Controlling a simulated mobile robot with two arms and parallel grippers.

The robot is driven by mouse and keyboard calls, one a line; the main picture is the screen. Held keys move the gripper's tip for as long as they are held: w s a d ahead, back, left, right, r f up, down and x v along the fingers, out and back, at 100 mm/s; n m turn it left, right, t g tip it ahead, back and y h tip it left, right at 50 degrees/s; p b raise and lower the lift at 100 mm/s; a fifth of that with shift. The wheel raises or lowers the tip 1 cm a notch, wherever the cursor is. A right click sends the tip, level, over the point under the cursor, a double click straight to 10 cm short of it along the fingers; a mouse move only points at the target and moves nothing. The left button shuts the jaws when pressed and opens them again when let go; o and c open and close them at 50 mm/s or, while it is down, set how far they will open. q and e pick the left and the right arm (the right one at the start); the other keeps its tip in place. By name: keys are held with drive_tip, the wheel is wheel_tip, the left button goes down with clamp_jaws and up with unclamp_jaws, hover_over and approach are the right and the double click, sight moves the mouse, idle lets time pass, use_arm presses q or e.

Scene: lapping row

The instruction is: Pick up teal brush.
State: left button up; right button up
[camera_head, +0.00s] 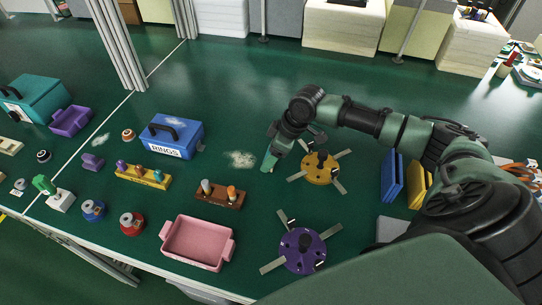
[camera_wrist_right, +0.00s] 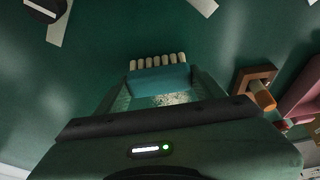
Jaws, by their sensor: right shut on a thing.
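The teal brush (camera_wrist_right: 158,80) is in the right wrist view, crosswise between my right gripper's fingers, with a row of cream bristle tufts pointing away from the wrist. My right gripper (camera_wrist_right: 160,88) is shut on the brush's body. In the head view my right gripper (camera_head: 270,163) points down over the green table, left of the yellow disc; the brush is mostly hidden there by the gripper. I cannot tell whether the brush touches the table. My left gripper is in neither view.
A pale powder patch (camera_head: 241,159) lies left of the gripper. A brown peg rack (camera_head: 220,198), pink tray (camera_head: 198,243) and blue RINGS box (camera_head: 172,137) stand to the left. The yellow disc (camera_head: 320,174) and purple disc (camera_head: 302,262) have metal arms sticking out. Bare table lies behind.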

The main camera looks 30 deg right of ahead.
wheel_tip(320, 180, up, 19)
drive_tip(key=shift+r, duration=0.2)
